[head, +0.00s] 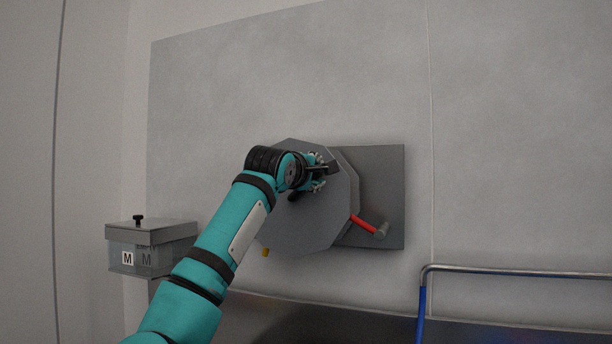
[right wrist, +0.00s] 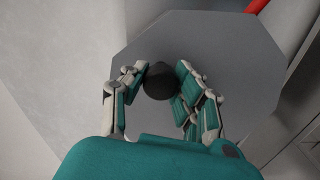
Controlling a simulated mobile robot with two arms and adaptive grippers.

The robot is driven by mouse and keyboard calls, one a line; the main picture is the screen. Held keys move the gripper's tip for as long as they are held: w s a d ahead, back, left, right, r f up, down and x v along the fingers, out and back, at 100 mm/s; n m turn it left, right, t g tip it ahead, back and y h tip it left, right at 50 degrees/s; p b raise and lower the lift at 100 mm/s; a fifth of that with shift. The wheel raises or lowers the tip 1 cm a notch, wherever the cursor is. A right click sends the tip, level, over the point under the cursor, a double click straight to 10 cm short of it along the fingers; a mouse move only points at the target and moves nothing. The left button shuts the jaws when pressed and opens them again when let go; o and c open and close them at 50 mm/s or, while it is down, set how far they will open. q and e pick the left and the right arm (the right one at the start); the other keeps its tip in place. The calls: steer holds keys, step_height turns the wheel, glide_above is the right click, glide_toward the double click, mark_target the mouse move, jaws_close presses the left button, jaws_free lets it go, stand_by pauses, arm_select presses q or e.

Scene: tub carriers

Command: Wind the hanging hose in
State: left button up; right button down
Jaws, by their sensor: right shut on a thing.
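A grey octagonal reel (head: 325,215) is mounted on a dark grey wall plate (head: 390,175). My right gripper (head: 320,172) is at the upper middle of the reel's face. In the right wrist view, its fingers (right wrist: 162,85) are closed around a dark round knob (right wrist: 160,80) standing out from the reel's face. A small yellow piece (head: 265,252) shows at the reel's lower left edge; I cannot tell if it is part of the hose. No long hanging hose is clearly visible under the reel. My left gripper is not in view.
A red lever (head: 364,222) with a grey end sticks out at the reel's lower right. A lidded box marked M (head: 150,247) is at the left. A metal rail (head: 520,271) with a blue upright part (head: 421,312) is at the lower right. The wall above is bare.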

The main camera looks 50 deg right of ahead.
mark_target(328, 184)
steer(key=shift+s+d+f+m+b, duration=0.15)
steer(key=shift+s+f+m+b, duration=0.25)
steer(key=shift+f+m, duration=0.35)
steer(key=shift+s+d+f+m+b, duration=0.1)
steer(key=shift+s+f+m+b, duration=0.2)
steer(key=shift+f+m+b, duration=0.45)
steer(key=shift+r, duration=0.15)
steer(key=c, duration=0.9)
jaws_free()
steer(key=shift+c, duration=0.2)
steer(key=shift+r+p, duration=0.1)
steer(key=shift+p, duration=0.2)
steer(key=shift+a, duration=0.1)
steer(key=v, duration=1.2)
